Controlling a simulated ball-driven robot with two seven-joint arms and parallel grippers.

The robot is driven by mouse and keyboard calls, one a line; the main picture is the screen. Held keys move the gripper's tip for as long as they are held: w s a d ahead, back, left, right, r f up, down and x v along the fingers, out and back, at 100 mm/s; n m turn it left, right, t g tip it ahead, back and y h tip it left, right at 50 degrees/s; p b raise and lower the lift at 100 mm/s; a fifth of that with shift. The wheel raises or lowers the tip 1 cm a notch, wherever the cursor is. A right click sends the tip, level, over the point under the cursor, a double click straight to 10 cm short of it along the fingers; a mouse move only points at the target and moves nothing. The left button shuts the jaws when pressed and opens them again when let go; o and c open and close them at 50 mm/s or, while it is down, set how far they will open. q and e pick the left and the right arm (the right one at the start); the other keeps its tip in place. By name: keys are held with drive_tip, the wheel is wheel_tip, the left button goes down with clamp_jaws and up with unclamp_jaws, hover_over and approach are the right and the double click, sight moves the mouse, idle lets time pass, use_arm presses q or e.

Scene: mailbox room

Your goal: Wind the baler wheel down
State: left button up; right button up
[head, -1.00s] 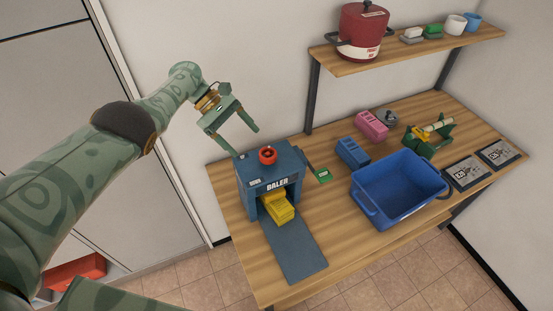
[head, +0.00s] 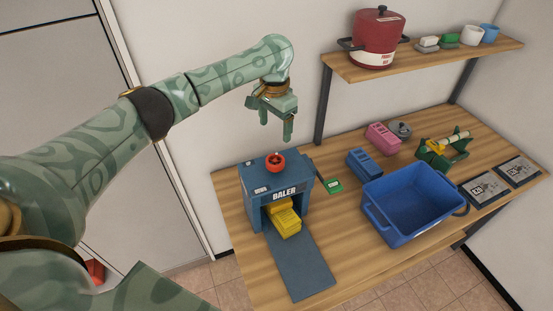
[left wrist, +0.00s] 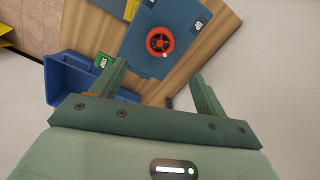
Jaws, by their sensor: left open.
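The baler (head: 276,200) is a blue box with a "BALER" label, standing at the left end of the wooden table. Its red wheel (head: 275,162) is on top, and the wheel also shows in the left wrist view (left wrist: 160,41). Yellow blocks (head: 284,217) sit in the baler's front opening. My left gripper (head: 277,138) is open and empty, in the air above the baler's top, apart from the wheel. In the left wrist view its two fingers (left wrist: 158,80) are spread, with the wheel beyond their tips. My right gripper is not in view.
A green-tagged handle (head: 333,186) sticks out at the baler's right side. A blue bin (head: 381,225), pink block (head: 382,137), blue block (head: 361,162) and green holder (head: 440,150) are further right. A shelf (head: 350,68) with a red pot (head: 378,40) hangs behind, right of my gripper.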

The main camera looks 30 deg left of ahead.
sight(275, 159)
use_arm(q)
wheel_tip(275, 159, down, 13)
drive_tip(key=shift+f+b, duration=0.1)
drive_tip(key=shift+b, duration=1.15)
drive_tip(key=c, duration=1)
